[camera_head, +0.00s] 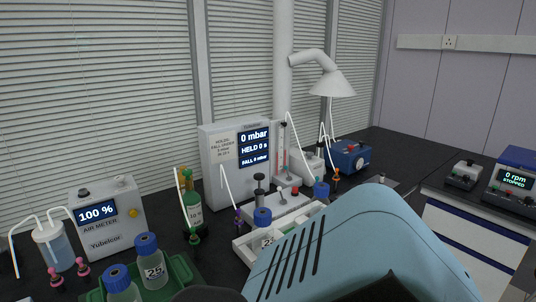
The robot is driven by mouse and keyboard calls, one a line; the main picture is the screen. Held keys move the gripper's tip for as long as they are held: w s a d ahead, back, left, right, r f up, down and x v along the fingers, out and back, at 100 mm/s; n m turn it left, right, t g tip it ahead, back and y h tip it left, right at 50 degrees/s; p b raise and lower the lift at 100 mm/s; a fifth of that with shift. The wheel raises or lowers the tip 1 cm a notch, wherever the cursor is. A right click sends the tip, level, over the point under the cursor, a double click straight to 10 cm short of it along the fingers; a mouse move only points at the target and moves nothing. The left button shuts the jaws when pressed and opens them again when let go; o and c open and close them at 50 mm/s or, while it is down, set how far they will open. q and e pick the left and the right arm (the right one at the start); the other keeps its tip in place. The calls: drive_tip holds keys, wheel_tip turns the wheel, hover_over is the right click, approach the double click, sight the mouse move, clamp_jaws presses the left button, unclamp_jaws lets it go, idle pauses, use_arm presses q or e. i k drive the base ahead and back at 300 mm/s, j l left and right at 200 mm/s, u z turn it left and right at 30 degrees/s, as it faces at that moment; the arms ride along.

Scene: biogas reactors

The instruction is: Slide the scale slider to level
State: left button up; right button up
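A narrow upright tube with a scale (283,150) stands at the right side of the white box with the "0 mbar" display (254,149). A thin red line shows in the tube. A slider on the scale is too small to make out, and I cannot tell its height against any level. A large light-blue link of my own arm fills the lower right and hides part of the bench in front. Neither of my grippers can be made out in this view.
A white tray (242,250) with a blue-capped bottle (262,236) stands before the display box. A green tray (185,272) with bottles, an air meter (103,218) and a green cylinder (193,207) stand left. A blue device (350,157) and lamp-like hood (333,85) are behind.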

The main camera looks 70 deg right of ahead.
sight(283, 124)
drive_tip(key=z, duration=2.5)
drive_tip(key=i+l+u, duration=0.3)
drive_tip(key=l, duration=0.4)
drive_tip(key=i+l+u, duration=0.25)
drive_tip(key=l, duration=0.45)
drive_tip(key=l+u, duration=0.3)
drive_tip(key=l, duration=0.45)
drive_tip(key=i+l+u, duration=0.1)
drive_tip(key=l+u, duration=0.2)
drive_tip(key=l, duration=0.5)
